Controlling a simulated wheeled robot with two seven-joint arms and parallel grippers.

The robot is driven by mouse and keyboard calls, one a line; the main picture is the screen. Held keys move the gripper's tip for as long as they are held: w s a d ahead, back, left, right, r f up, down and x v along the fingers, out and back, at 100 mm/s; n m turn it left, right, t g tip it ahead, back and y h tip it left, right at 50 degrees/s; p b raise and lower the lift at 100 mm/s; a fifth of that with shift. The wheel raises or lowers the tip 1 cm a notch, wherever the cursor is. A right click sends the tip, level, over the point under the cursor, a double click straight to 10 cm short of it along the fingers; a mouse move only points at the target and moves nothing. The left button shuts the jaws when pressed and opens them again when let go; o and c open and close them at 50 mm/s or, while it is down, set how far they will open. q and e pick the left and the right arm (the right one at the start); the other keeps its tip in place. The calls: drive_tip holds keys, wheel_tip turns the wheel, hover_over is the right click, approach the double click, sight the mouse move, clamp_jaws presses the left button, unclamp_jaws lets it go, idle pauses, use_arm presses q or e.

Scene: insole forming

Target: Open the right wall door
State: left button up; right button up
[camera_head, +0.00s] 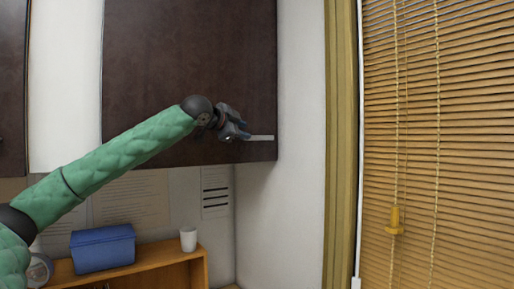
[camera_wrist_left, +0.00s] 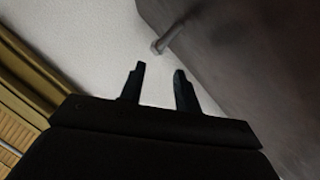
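The right wall door (camera_head: 190,70) is a dark brown cabinet door at the top of the head view, and it appears closed. A pale bar handle (camera_head: 260,137) shows near its lower right corner. My left gripper (camera_head: 240,130) is in front of that corner, beside the handle, and hides part of it. In the left wrist view the two fingers (camera_wrist_left: 160,70) are apart with nothing between them. The handle (camera_wrist_left: 170,38) shows there beyond the fingertips, apart from them, next to the dark door (camera_wrist_left: 240,60). My right gripper is not in view.
Below the door are a wooden shelf (camera_head: 150,262), a blue box (camera_head: 102,248) and a white cup (camera_head: 188,239). Another dark cabinet (camera_head: 12,80) is at the left edge. A white wall (camera_head: 300,120) and a window blind (camera_head: 455,150) are to the right.

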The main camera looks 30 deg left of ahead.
sight(253, 135)
use_arm(q)
drive_tip(key=p+x, duration=0.1)
drive_tip(key=x, duration=0.1)
drive_tip(key=p+x, duration=0.1)
drive_tip(key=x, duration=0.1)
drive_tip(key=p+x, duration=0.1)
drive_tip(key=x, duration=0.1)
drive_tip(key=shift+w+f, duration=0.2)
drive_tip(key=shift+f, duration=0.15)
drive_tip(key=shift+w+f, duration=0.25)
drive_tip(key=shift+w, duration=0.3)
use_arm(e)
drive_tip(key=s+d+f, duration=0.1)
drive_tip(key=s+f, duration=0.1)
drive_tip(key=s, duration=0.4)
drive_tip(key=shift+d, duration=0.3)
use_arm(q)
drive_tip(key=shift+c, duration=0.4)
clamp_jaws()
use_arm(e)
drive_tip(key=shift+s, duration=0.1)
